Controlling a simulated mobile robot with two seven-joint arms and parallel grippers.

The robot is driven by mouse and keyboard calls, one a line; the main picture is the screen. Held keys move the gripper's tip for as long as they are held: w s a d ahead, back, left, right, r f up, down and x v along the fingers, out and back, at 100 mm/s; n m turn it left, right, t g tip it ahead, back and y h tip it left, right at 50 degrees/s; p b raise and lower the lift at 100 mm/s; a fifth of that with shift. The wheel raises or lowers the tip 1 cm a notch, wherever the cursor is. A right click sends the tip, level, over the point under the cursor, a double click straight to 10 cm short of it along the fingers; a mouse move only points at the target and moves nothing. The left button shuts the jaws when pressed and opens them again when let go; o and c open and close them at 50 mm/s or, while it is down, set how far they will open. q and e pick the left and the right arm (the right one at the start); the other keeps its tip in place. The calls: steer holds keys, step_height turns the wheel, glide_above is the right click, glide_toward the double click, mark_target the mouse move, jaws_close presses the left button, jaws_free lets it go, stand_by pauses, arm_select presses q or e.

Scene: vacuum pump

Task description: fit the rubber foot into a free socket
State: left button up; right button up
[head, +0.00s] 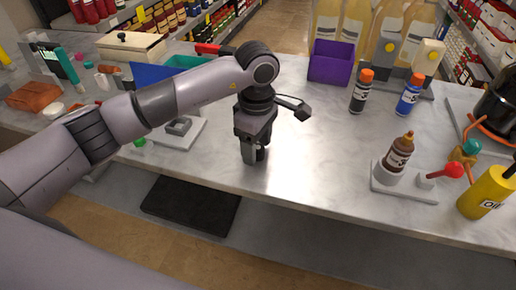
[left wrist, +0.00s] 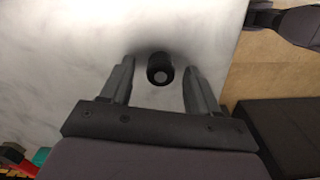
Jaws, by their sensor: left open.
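In the head view my left gripper (head: 254,153) points down near the table's front edge, low over the top. It is open, and its fingers and wrist largely hide the foot there. I cannot make out a free socket in either view. My right gripper is not in view.
A white plate with a grey block (head: 180,126) lies left of the gripper. A purple bin (head: 331,62) and two small bottles, orange-capped (head: 361,92) and blue (head: 409,95), stand behind. A brown bottle (head: 398,154) and yellow oil can (head: 486,190) stand right. The table's middle is clear.

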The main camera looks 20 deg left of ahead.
arm_select(q)
steer(key=shift+f, duration=0.4)
jaws_close()
steer(key=shift+r, duration=0.1)
step_height(320, 180, up, 18)
steer(key=r, duration=0.1)
steer(key=m+p, duration=0.2)
steer(key=m, duration=1.2)
glide_toward(257, 147)
steer(key=s+a+f, duration=0.1)
steer(key=s+a, duration=0.1)
steer(key=s+a+f, duration=0.1)
steer(key=s+a, duration=0.1)
steer(key=a, duration=0.1)
steer(key=s+a+f, duration=0.2)
steer(key=shift+s+a, duration=0.1)
steer(key=shift+a, duration=0.2)
steer(key=shift+s+a+f+m, duration=0.2)
steer(key=shift+s+f+m, duration=0.3)
steer(key=shift+m, duration=0.2)
